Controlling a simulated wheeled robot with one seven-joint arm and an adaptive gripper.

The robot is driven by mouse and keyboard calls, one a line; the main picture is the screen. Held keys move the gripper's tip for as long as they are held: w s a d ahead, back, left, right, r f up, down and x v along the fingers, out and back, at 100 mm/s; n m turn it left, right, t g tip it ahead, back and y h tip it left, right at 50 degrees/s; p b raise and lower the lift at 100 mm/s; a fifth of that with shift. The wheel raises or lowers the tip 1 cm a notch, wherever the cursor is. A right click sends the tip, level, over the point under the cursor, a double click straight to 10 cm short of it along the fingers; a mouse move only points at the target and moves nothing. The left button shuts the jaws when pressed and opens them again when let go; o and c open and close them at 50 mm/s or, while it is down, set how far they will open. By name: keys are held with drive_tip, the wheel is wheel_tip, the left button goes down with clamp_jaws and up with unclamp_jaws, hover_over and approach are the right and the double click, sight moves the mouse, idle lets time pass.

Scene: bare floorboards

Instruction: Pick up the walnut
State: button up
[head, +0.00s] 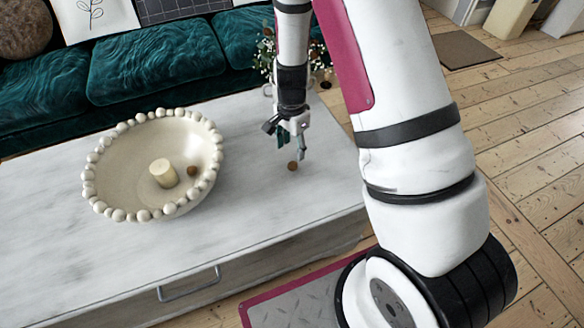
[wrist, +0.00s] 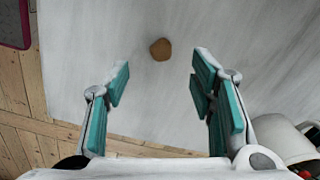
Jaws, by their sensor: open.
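A small round brown walnut (head: 292,166) lies on the pale tabletop, just below my gripper (head: 290,146) in the head view. In the wrist view the walnut (wrist: 160,49) is whole and unhidden, a little beyond the fingertips and roughly centred between them. My gripper (wrist: 160,75) is open, with its two teal-padded fingers wide apart and nothing between them. It points down over the table and does not touch the walnut.
A cream beaded bowl (head: 118,170) holds a pale candle (head: 163,173) and a small brown ball (head: 192,171). Flowers (head: 264,54) stand behind my arm. A teal sofa (head: 155,60) borders the table (head: 300,205). Tabletop around the walnut is clear.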

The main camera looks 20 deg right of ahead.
sight(291, 164)
wheel_tip(291, 164, down, 8)
drive_tip(key=b, duration=0.3)
drive_tip(key=shift+w+f, duration=0.1)
drive_tip(key=shift+f, duration=0.15)
drive_tip(key=c, duration=0.9)
